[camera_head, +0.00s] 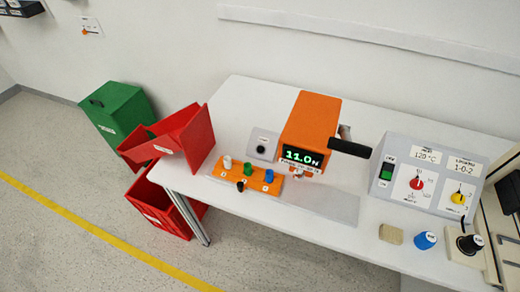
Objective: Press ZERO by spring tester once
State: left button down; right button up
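The spring tester (311,118) is an orange box standing on the white table. Its dark display (301,156) reads 11.0 N in green, with a small white label below that is too small to read for sure. A black lever (349,147) sticks out from its right side. A small grey box (262,147) with a round black button or knob stands just left of the tester; its label is too small to read. I cannot make out which part is marked ZERO. Neither of my grippers is in view.
An orange block (253,184) with white, green and blue pegs sits front-left. A grey control panel (425,177) with switches, a wooden block (391,234), a blue knob (425,240) and a black knob (470,243) are at right.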

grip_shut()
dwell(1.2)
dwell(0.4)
